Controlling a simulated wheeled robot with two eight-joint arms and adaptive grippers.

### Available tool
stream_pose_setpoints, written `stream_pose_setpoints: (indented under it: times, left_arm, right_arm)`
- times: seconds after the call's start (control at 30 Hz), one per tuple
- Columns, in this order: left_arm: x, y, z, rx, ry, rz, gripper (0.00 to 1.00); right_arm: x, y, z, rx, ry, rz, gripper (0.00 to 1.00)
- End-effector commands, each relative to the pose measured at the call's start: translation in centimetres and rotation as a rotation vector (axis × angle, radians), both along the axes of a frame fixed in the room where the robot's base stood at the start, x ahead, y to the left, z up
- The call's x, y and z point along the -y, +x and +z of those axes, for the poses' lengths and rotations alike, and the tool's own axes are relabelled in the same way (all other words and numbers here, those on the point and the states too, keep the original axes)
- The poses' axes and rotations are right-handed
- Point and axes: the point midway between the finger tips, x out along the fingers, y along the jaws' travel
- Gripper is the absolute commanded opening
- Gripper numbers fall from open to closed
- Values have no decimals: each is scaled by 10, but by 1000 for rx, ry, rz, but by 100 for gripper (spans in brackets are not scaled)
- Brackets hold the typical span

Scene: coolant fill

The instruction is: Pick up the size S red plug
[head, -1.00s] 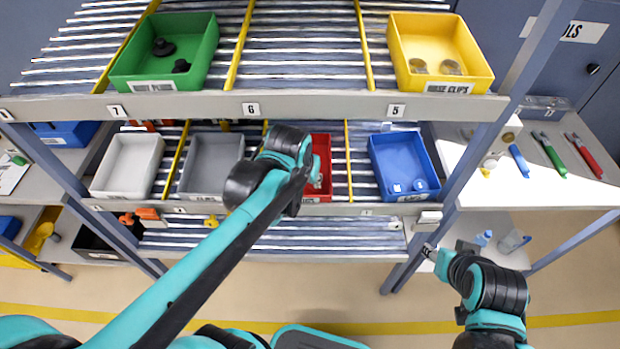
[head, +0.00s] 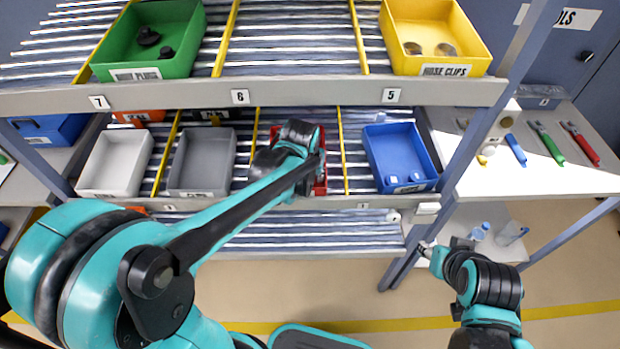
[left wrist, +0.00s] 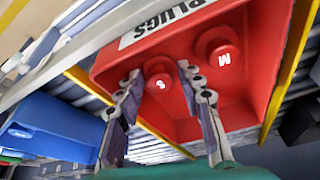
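The size S red plug (left wrist: 158,77), marked with a white S, lies in a red bin (left wrist: 255,60) labelled PLUGS in the left wrist view. A second red plug (left wrist: 219,51), marked M, lies beside it. My left gripper (left wrist: 157,76) is open, its two fingers pointing into the bin with the S plug showing between them. I cannot tell whether the fingers touch the plug. In the head view my left arm covers most of the red bin (head: 320,185) and hides the plugs. My right gripper (head: 424,247) is low by the shelf's right post, apart from the bins.
A blue bin (head: 400,158) stands right of the red bin, a grey bin (head: 201,163) and a white bin (head: 117,163) to its left. The upper shelf edge (head: 270,93) runs above, with green (head: 150,40) and yellow (head: 436,37) bins on it.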

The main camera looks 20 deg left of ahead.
Motion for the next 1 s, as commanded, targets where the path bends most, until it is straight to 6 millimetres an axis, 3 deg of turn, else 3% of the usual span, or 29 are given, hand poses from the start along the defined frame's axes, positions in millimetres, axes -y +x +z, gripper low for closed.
stream_pose_setpoints:
  times: [0.07,0.17,1.0]
  left_arm:
    - [0,0,1,0,0,0,37]
    - [0,0,1,0,0,0,14]
    - [-1,3,13,0,0,0,13]
  right_arm:
    - [0,0,1,0,0,0,40]
    - [0,0,1,0,0,0,40]
    - [0,0,10,0,0,0,40]
